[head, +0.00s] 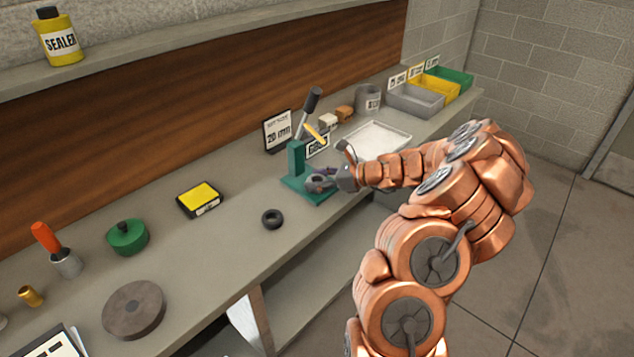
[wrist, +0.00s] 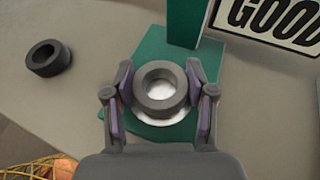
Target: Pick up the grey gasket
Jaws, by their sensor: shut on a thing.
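The grey gasket (wrist: 161,87) is a thick ring with an open centre. In the wrist view it sits between the two fingers of my gripper (wrist: 161,98), whose purple pads are at its left and right sides. The gasket is over a pale round plate on the green press base (wrist: 215,60); I cannot tell whether it touches the plate. My gripper (head: 322,184) is shut on the gasket at the green press (head: 297,160) in the head view, where the gasket is small and partly hidden by the fingers.
A dark ring (head: 272,219) lies on the bench left of the press; it also shows in the wrist view (wrist: 48,58). A yellow-topped box (head: 200,198), a green lidded pot (head: 127,237) and a grey disc (head: 134,309) stand further left. A pale tray (head: 376,139) and coloured bins (head: 440,88) are to the right.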

